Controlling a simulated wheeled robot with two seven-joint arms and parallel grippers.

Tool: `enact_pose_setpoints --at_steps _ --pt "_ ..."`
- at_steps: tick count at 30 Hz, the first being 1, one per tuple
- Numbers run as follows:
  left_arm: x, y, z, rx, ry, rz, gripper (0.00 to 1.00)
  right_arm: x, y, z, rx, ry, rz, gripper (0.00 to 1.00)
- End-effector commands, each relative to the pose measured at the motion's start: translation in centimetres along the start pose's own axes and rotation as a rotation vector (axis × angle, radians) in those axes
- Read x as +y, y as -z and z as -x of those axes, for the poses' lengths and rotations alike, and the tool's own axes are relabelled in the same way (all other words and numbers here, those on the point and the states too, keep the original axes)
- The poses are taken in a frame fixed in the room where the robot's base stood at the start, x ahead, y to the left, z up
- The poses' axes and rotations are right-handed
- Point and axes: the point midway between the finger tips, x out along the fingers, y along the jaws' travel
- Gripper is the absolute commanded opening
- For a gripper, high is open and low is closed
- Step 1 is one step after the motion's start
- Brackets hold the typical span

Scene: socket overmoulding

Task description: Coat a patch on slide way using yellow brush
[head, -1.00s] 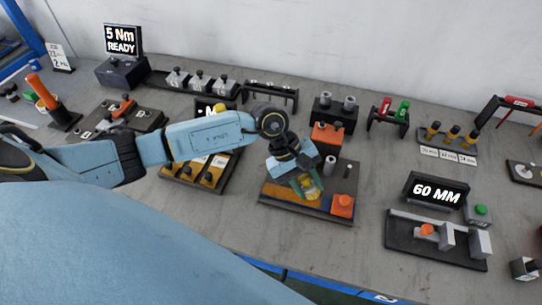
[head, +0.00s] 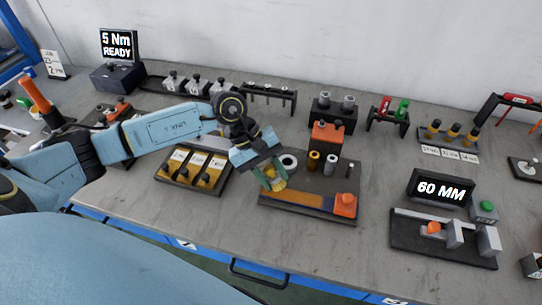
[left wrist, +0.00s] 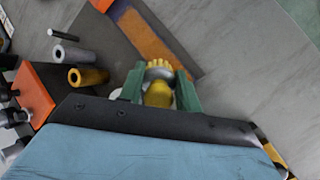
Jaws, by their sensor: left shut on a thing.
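My left gripper (head: 270,180) is shut on the yellow brush (head: 278,184), bristles downward, at the left end of the slide way (head: 295,202). The slide way is a flat orange strip with a blue-purple section toward its right end, along the front of a dark board. In the left wrist view, the brush (left wrist: 158,92) sits between the green fingers (left wrist: 160,90), and the slide way (left wrist: 150,42) runs just beyond it. I cannot tell whether the bristles touch the strip. My right gripper is not in view.
On the same board stand an orange block (head: 345,203), a brass sleeve (head: 313,160), a grey sleeve (head: 330,165) and a white ring (head: 289,162). A tray with dark-and-yellow tools (head: 193,170) lies to the left. A "60 MM" display (head: 440,188) stands right; bare table lies between.

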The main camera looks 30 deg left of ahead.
Motion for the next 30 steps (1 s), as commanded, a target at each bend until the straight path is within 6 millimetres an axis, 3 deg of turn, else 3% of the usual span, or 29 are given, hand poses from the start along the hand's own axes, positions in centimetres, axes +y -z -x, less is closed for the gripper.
enact_pose_setpoints --at_steps 2,19,30 --pt "0.9 -0.9 1.7 0.003 -0.004 -0.007 0.11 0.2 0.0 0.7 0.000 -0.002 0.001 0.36" --pt "2.7 -2.9 5.8 0.002 -0.005 -0.001 0.11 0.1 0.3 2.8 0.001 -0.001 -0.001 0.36" --pt "3.0 -3.3 6.5 0.001 -0.004 0.001 0.11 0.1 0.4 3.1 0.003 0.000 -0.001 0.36"
